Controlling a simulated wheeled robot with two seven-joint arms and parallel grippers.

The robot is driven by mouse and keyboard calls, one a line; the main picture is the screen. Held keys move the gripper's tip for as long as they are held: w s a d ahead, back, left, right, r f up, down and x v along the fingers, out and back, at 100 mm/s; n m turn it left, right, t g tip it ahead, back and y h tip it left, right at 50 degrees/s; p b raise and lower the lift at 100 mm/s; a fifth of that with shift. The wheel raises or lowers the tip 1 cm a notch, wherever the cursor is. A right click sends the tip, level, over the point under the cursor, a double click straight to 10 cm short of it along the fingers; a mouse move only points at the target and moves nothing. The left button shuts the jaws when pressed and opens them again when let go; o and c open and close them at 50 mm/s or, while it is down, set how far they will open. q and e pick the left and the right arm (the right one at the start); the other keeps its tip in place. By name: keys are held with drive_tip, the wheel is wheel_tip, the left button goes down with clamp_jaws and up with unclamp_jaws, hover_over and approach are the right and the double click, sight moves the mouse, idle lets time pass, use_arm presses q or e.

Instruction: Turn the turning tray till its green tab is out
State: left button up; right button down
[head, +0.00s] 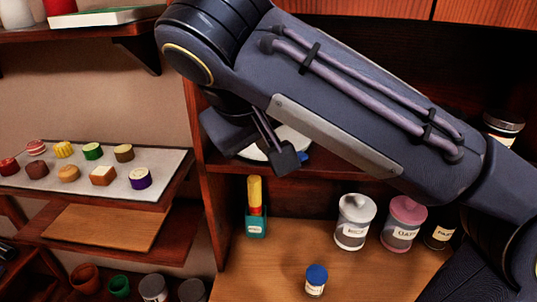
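A pale round tray (290,137), probably the turning tray, sits on the cupboard shelf, mostly hidden behind my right arm and gripper. A small blue patch (306,158) shows at its right edge. I see no green tab on the part that shows. My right arm comes in from the right and crosses in front of the cupboard. My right gripper (278,150) is in front of the tray. I cannot tell whether its fingers touch the tray or how far apart they are. My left gripper is not in view.
At left, a board (150,160) carries several small sweets. A wooden upright (205,190) edges the cupboard.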

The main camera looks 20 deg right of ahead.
drive_tip(key=w+d+f, duration=0.5)
drive_tip(key=d+f, duration=0.2)
drive_tip(key=f, duration=0.1)
drive_tip(key=shift+d+b, duration=0.35)
drive_tip(key=shift+b, duration=0.05)
drive_tip(key=shift+d+r, duration=0.1)
drive_tip(key=shift+d, duration=0.05)
idle(0.3)
